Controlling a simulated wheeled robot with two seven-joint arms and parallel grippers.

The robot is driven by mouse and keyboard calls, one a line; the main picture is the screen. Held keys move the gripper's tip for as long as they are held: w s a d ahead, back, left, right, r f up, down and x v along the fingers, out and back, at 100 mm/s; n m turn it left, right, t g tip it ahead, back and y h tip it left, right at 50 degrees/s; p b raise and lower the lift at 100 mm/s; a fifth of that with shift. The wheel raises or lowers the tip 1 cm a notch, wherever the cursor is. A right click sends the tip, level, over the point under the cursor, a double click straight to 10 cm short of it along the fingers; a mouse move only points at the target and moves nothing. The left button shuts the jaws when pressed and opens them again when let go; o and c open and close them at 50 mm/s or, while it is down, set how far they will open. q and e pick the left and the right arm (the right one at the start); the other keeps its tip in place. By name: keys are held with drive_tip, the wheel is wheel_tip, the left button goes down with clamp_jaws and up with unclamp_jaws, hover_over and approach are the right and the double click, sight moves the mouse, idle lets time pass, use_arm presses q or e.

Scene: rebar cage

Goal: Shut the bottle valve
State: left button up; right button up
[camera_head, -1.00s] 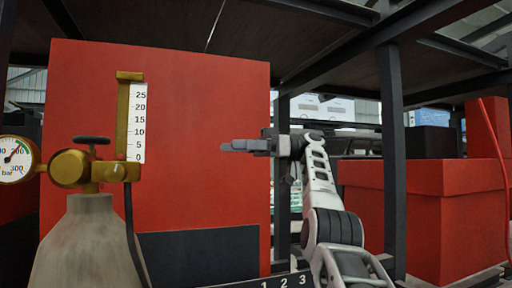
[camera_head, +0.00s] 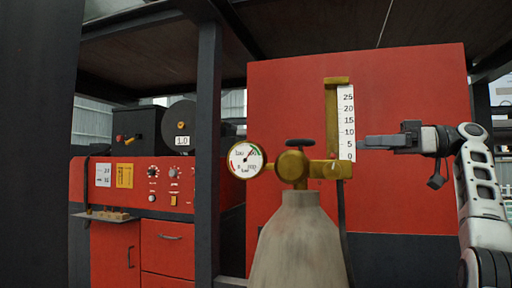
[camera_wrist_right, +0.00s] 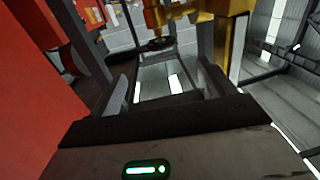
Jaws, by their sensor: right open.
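The grey gas bottle (camera_head: 300,245) stands upright in the middle of the head view. Its dark valve handwheel (camera_head: 300,143) sits on top of the brass valve body (camera_head: 293,167). The handwheel also shows in the right wrist view (camera_wrist_right: 158,44), beyond and between the fingertips. My right gripper (camera_head: 366,143) points left, at about handwheel height, just right of the flow scale in the picture. In the right wrist view its fingers (camera_wrist_right: 166,84) are apart with nothing between them. My left gripper is not in view.
A round pressure gauge (camera_head: 246,159) is left of the valve. The brass flowmeter (camera_head: 331,115) with its white scale (camera_head: 346,122) stands between handwheel and right gripper in the picture. A red panel (camera_head: 420,90) is behind. A red welding machine (camera_head: 170,188) and dark post (camera_head: 208,150) are left.

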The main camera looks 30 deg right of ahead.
sight(298, 144)
drive_tip(key=p+x, duration=0.1)
drive_tip(key=x, duration=1.5)
drive_tip(key=shift+a, duration=0.1)
drive_tip(key=c, duration=1)
